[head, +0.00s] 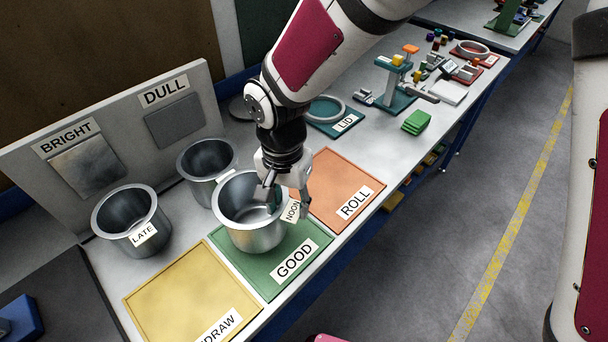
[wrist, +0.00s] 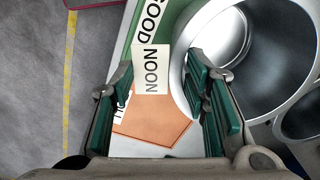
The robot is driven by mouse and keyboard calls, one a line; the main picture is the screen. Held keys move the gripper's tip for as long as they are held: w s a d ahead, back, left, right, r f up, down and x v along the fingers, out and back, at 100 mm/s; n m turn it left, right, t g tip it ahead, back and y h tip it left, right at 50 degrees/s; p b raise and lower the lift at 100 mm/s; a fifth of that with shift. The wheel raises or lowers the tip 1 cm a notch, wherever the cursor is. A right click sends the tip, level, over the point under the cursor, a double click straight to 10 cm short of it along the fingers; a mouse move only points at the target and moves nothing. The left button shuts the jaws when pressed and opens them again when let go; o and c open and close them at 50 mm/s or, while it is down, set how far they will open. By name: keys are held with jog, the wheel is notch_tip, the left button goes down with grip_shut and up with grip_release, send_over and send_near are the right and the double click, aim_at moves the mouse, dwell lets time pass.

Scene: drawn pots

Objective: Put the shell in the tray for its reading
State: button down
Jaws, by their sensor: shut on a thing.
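A grey metal shell with a NOON tag (head: 248,238) is upright over the green GOOD tray (head: 290,262); I cannot tell if its base touches. My gripper (head: 285,203) is shut on its right wall by the tag. In the wrist view, my gripper (wrist: 165,75) has its fingers around the tag and rim, and the shell's inside (wrist: 222,45) looks smooth. The yellow tray (head: 185,290), its label partly cut off at DRAW, lies to the left. The orange ROLL tray (head: 335,180) lies to the right. BRIGHT (head: 88,168) and DULL (head: 174,122) sample plates are on the back board.
A shell tagged LATE (head: 128,243) stands at the left, and another shell (head: 190,180) stands close behind the held one. A LID mat with a ring (head: 325,108), a teal fixture (head: 393,95) and green blocks (head: 416,122) lie farther right. The yellow and orange trays are empty.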

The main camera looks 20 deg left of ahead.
aim_at(290, 205)
jog(key=shift+w, duration=0.35)
jog(key=f+b, duration=0.3)
jog(key=shift+w+f, duration=0.3)
jog(key=shift+f, duration=0.05)
jog(key=shift+s+r, duration=0.1)
jog(key=shift+s, duration=0.05)
jog(key=c, duration=0.9)
grip_release()
